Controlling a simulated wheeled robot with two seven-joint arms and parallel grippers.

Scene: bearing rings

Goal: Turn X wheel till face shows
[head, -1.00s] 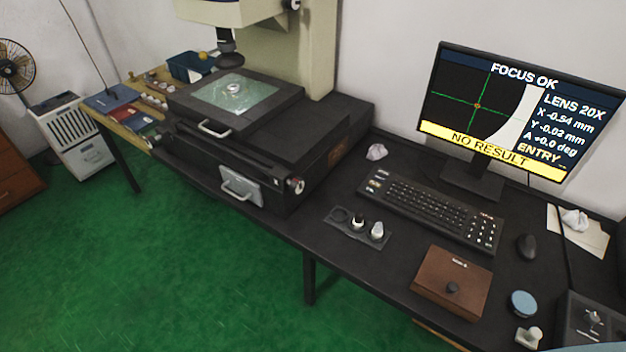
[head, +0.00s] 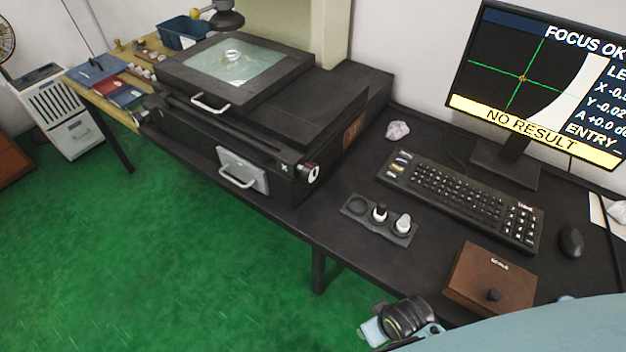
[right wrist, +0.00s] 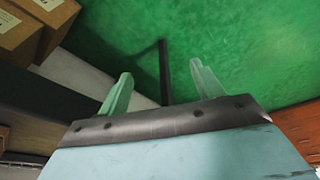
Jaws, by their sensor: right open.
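The X wheel (head: 308,172) is a small dark knob with a pale and red end face, at the right end of the measuring machine's front rail, beside a white X mark. The machine's stage (head: 290,66) carries a glass plate with a small ring (head: 233,55) on it. The monitor (head: 520,85) shows a white curved band near a green crosshair, FOCUS OK and NO RESULT; its right side is cut off. My right gripper (right wrist: 162,84) is open and empty in the right wrist view, over green floor, away from the wheel. My left gripper is out of view.
The black desk holds a keyboard (head: 460,198), a knob panel (head: 380,218), a brown box (head: 492,280), a mouse (head: 571,241) and crumpled paper (head: 398,130). A handle (head: 240,180) juts from the machine's front. Green floor (head: 210,280) lies open before the desk.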

